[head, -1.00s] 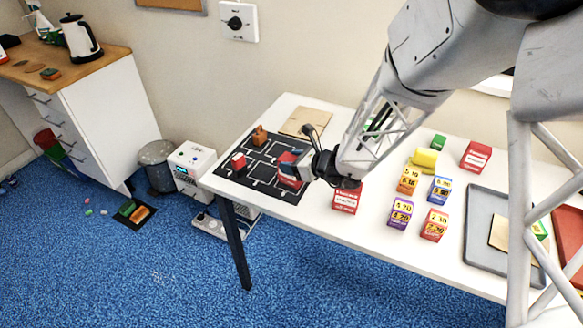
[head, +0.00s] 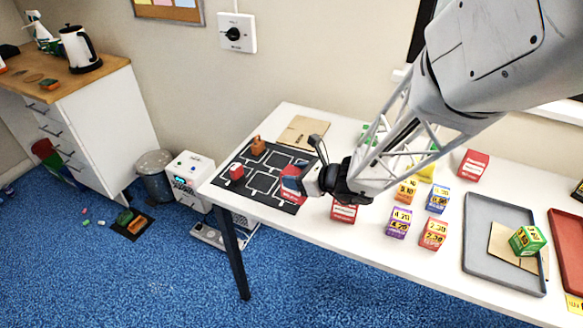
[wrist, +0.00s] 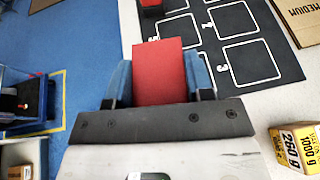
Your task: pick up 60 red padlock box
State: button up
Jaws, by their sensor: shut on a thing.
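My gripper (head: 293,182) is shut on a red box (head: 290,194) at the front right corner of the black mat. In the wrist view, the red box (wrist: 159,72) sits between the two blue fingers of my gripper (wrist: 160,82). Its plain red face shows there; no number or padlock mark can be read. I cannot tell whether it touches the mat. Another red box (head: 343,212) with white markings stands on the table just right of my gripper. A third red box (head: 473,165) stands farther back on the right.
The black mat (head: 228,184) with white lines also holds a small red item (head: 236,171) and an orange item (head: 258,146). Several priced boxes, including a purple box (head: 398,222), stand to the right. A grey tray (head: 480,255) bears a green box (head: 527,240).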

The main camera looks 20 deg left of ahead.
jog(key=s+d+r, duration=0.1)
jog(key=s+d, duration=0.5)
jog(key=s, duration=0.1)
jog(key=shift+s+d, duration=0.25)
jog(key=shift+s, duration=0.1)
dwell(0.6)
